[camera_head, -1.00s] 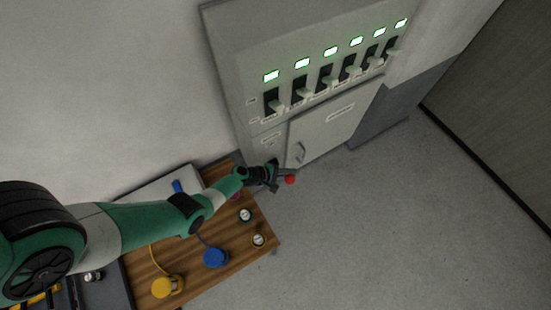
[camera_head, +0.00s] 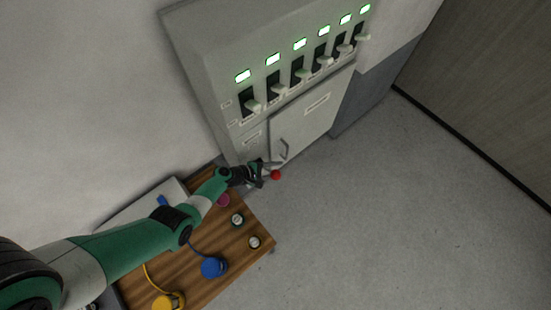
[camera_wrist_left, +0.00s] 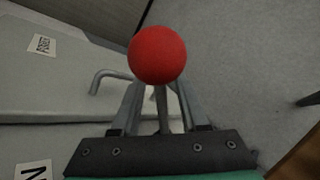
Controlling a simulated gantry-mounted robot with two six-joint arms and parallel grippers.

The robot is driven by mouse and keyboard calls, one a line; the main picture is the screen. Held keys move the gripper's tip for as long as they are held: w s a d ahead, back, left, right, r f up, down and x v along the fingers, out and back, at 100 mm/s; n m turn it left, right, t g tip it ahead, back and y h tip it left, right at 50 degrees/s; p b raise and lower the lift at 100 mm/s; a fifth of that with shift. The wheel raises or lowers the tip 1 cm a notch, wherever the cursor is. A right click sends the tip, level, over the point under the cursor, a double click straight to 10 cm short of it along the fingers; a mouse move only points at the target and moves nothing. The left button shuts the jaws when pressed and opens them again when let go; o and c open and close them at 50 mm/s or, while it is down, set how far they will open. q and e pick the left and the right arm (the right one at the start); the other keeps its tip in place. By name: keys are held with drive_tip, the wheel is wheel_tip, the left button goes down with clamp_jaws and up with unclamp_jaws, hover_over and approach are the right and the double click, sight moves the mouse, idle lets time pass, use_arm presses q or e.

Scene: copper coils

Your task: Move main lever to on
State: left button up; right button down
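The main lever has a red ball knob (camera_head: 276,175) low at the left front of the grey cabinet (camera_head: 192,65). My left gripper (camera_head: 264,174) is at this lever, just left of the knob. In the left wrist view the red knob (camera_wrist_left: 157,54) is in front of the fingertips and hides them. The thin grey lever shaft (camera_wrist_left: 161,108) runs between the two fingers, with a visible gap on each side. The left gripper looks open around the shaft. My right gripper is not in view.
The cabinet has several upper levers under lit green-edged lamps (camera_head: 243,76), and a door with a bent handle (camera_head: 284,149). A wooden table (camera_head: 225,262) with a blue cap (camera_head: 214,267) and a yellow cap (camera_head: 168,302) lies below my left arm. The floor at right is clear.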

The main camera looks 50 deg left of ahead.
use_arm(q)
drive_tip(key=p+v, duration=0.6)
drive_tip(key=v, duration=0.5)
drive_tip(key=shift+s+r, duration=0.2)
drive_tip(key=shift+s, duration=0.1)
